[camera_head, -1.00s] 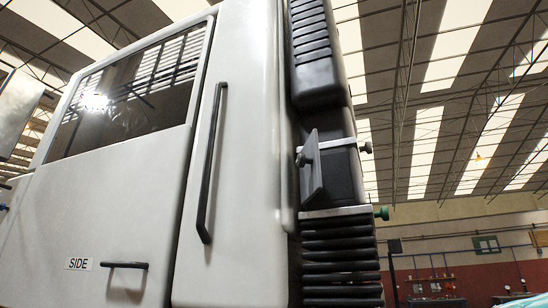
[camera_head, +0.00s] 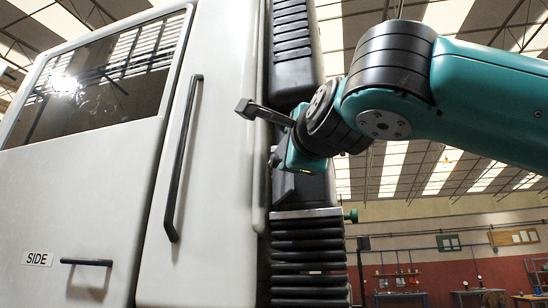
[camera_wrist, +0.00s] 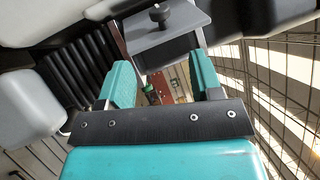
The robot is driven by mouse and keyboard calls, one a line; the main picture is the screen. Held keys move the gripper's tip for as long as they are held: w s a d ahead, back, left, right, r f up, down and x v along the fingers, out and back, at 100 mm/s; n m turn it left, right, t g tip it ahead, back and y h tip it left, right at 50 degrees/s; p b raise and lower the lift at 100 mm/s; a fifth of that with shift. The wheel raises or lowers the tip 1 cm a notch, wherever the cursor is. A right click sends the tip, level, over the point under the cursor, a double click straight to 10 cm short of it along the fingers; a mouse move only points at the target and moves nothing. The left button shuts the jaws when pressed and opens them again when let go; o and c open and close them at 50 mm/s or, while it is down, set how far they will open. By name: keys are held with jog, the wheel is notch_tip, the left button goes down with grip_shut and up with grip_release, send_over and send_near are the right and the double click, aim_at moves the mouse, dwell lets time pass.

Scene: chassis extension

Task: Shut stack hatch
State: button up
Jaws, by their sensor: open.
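The stack hatch (camera_wrist: 172,38) shows in the wrist view as a grey plate with a black knob (camera_wrist: 160,14), at the top, just beyond my fingers. My gripper (camera_wrist: 162,78) is open, with its two teal fingers apart and nothing seen between them. Whether a finger touches the plate cannot be told. In the head view my arm and gripper cover most of the hatch, on the dark stack (camera_head: 305,250) beside the white cab. How far open the hatch stands is hidden there.
The white cab (camera_head: 105,195) fills the left of the head view, with a long black handle (camera_head: 183,160) close to the stack. A green knob (camera_head: 350,215) sticks out right of the stack. Shelves and a red wall stand well behind at right.

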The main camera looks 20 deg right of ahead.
aim_at(276, 158)
jog(key=p+x, duration=0.7)
jog(key=x, duration=0.6)
jog(key=shift+r, duration=0.2)
jog(key=shift+w+p, duration=0.35)
jog(key=shift+w, duration=0.3)
grip_shut()
